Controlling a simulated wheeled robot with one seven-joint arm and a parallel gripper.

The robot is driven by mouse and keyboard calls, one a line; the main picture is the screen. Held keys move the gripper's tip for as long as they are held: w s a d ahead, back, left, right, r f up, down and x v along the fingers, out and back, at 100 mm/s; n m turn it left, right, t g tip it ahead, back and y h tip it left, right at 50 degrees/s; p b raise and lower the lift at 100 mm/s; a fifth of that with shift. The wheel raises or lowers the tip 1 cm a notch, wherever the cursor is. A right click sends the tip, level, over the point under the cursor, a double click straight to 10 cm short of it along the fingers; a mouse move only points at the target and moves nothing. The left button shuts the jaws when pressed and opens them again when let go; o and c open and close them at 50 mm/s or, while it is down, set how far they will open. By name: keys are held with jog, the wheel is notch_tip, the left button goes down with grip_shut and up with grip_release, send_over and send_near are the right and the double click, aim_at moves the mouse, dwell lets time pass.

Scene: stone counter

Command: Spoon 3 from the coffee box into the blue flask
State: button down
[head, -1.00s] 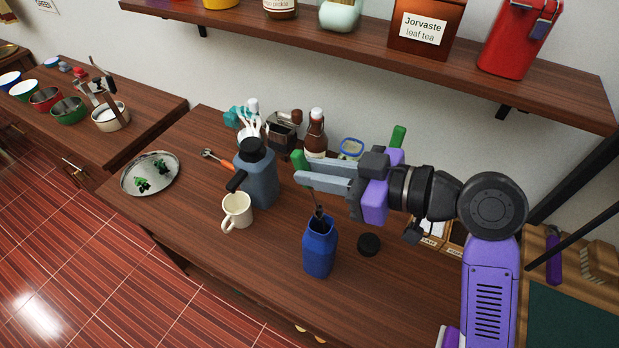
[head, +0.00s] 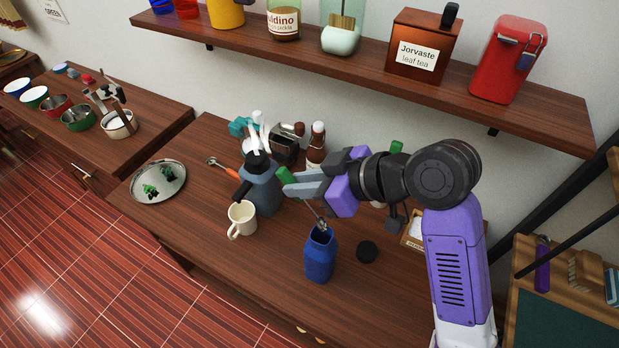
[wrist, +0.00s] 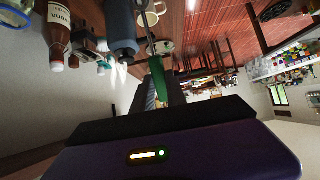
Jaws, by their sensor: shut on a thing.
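The blue flask (head: 319,258) stands upright and uncapped on the counter in the head view. My gripper (head: 289,184) is above and left of it, shut on a spoon (head: 316,217). The spoon slants down to the right, its bowl at the flask's mouth; whether it is inside or just above, and whether it holds anything, I cannot tell.
A grey-blue jug (head: 262,190) stands close by my fingertips, with a cream mug (head: 241,218) in front. A black cap (head: 367,251) lies right of the flask. A brown bottle (head: 316,148) stands behind. A shelf (head: 370,72) runs above.

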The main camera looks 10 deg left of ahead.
jog(key=shift+w+a+g+h, duration=0.2)
jog(key=shift+w+a+h, duration=0.05)
jog(key=shift+a+h, duration=0.35)
jog(key=shift+w+a+g+h, duration=0.2)
jog(key=shift+a+h, duration=0.35)
jog(key=shift+h, duration=0.05)
jog(key=shift+w+a+f+g+h, duration=0.2)
jog(key=shift+a+f+g+h, duration=0.25)
jog(key=shift+h, duration=0.6)
jog(key=shift+w+a+f+g+h, duration=0.25)
jog(key=shift+a+h, duration=0.35)
jog(key=shift+h, duration=0.5)
jog(key=shift+w+a+f+g+h, duration=0.15)
jog(key=shift+a+f+g+h, duration=0.3)
jog(key=shift+h, duration=0.6)
jog(key=shift+r, duration=0.1)
